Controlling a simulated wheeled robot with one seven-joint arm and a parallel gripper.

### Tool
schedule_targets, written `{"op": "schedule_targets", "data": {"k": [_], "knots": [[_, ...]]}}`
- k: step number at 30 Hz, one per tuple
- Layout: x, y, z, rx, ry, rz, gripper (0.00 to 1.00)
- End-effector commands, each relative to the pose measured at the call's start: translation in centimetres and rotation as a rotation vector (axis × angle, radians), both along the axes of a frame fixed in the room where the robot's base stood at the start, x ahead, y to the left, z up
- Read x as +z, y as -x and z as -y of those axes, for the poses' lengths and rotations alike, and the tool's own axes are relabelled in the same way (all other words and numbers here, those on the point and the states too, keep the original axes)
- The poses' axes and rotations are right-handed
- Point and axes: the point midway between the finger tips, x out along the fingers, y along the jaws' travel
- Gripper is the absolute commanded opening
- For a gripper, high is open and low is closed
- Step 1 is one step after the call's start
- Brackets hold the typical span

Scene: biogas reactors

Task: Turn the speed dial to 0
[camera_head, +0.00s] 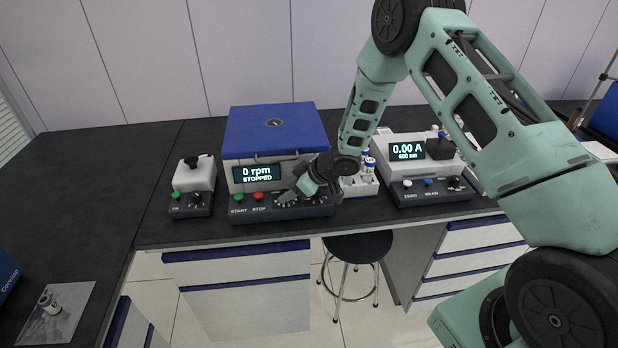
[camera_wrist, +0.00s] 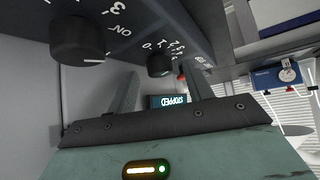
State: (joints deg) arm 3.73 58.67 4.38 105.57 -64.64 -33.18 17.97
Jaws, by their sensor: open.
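The blue-lidded centrifuge (camera_head: 272,135) stands on the dark bench; its display (camera_head: 257,174) reads 0 rpm STOPPED. Its front panel has a green START button (camera_head: 238,197), a red STOP button (camera_head: 259,196) and dials at the right, partly hidden by my gripper (camera_head: 296,190). In the wrist view, a large dark dial (camera_wrist: 78,42) is close at upper left, and a smaller dial (camera_wrist: 160,64) with a numbered scale lies farther off, between and above my open fingers (camera_wrist: 158,92). I see nothing held. Whether the fingers touch a dial, and which dial sets speed, I cannot tell.
A small white-topped device (camera_head: 193,180) stands left of the centrifuge. A rack of vials (camera_head: 362,182) and a meter reading 0.00 A (camera_head: 409,151) stand to its right. A stool (camera_head: 357,247) stands below the bench. The left bench is mostly clear.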

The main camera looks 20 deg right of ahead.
Motion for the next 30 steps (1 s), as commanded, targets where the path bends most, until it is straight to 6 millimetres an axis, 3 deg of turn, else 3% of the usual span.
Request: {"op": "schedule_targets", "data": {"k": [18,24,30], "knots": [[9.5,6.1,7.2,-0.004,0.001,0.005,0.51],[11.2,7.4,8.4,-0.001,-0.001,0.002,0.51],[11.7,7.7,8.8,-0.001,0.0,0.001,0.51]]}}
